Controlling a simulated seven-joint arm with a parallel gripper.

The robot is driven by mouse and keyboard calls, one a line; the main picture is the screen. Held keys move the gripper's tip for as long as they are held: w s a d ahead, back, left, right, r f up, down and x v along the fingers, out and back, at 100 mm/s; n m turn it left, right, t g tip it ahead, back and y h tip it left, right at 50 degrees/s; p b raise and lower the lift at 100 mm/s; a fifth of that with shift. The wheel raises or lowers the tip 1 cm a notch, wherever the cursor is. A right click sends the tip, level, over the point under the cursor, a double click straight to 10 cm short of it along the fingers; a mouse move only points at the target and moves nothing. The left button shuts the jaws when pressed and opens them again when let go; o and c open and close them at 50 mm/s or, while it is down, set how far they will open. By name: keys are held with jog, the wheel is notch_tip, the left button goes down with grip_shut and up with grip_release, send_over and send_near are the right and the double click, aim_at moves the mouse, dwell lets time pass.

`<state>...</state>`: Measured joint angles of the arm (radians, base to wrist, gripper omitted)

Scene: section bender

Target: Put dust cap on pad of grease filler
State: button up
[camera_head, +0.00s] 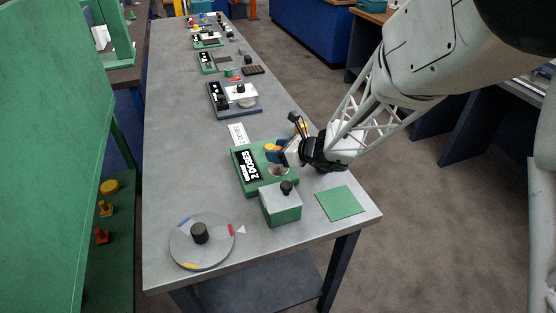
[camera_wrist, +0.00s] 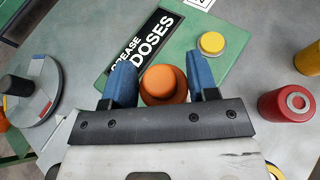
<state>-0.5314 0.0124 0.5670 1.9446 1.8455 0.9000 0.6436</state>
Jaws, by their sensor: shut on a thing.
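My gripper (camera_wrist: 162,75) has blue fingers shut on the round orange dust cap (camera_wrist: 163,85), which sits between them in the wrist view. In the head view my gripper (camera_head: 283,151) is low over the far right part of the green grease filler block (camera_head: 249,189). That block carries a black "GREASE 2 DOSES" label and also shows in the wrist view (camera_wrist: 178,42). A round recess (camera_head: 278,171) shows on its top, nearer the camera than the fingers. A green square pad (camera_head: 341,203) lies flat and bare at the table's right corner. The cap's underside is hidden.
A green and grey box with a black knob (camera_head: 281,203) stands in front of the filler. A round dial (camera_head: 202,241) lies at front left. In the wrist view, a yellow button (camera_wrist: 212,43) is on the block and a red cylinder (camera_wrist: 285,104) stands right.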

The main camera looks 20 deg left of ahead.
jog(key=shift+f, duration=0.1)
jog(key=shift+f, duration=1.75)
jog(key=shift+f, duration=0.15)
jog(key=o, duration=0.9)
jog(key=w+v, duration=0.1)
jog(key=v, duration=1.1)
jog(key=shift+s, duration=0.45)
jog(key=shift+d+r, duration=0.1)
jog(key=shift+r, duration=0.15)
